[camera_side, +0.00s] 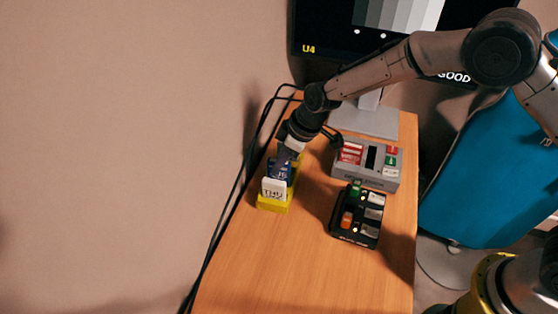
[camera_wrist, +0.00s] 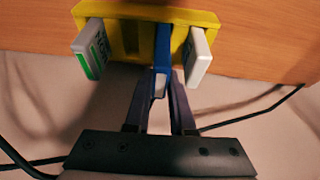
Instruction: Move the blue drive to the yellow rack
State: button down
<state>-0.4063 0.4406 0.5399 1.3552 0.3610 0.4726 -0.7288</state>
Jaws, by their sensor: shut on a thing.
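The yellow rack (camera_side: 275,207) stands at the left edge of the wooden table; its yellow body also shows at the top of the wrist view (camera_wrist: 112,14). My gripper (camera_wrist: 160,88) is shut on the blue drive (camera_wrist: 163,45), one finger on each side of its near end. The blue drive overlaps the rack, between an empty slot on its left and a white drive on its right; I cannot tell how deep it sits. In the side view, my gripper (camera_side: 286,154) is over the rack, with the blue drive (camera_side: 279,168) just below it.
A white drive marked THU (camera_side: 273,189) sits in the rack's front end. A grey box (camera_side: 367,182) and a black dock (camera_side: 345,234) with several coloured drives stand to the right. Black cables (camera_side: 237,190) run along the table's left edge. The table front is clear.

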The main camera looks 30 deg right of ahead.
jog(key=shift+f, duration=0.95)
dwell(0.5)
jog(key=c, duration=0.5)
grip_release()
jog(key=shift+r, duration=3.45)
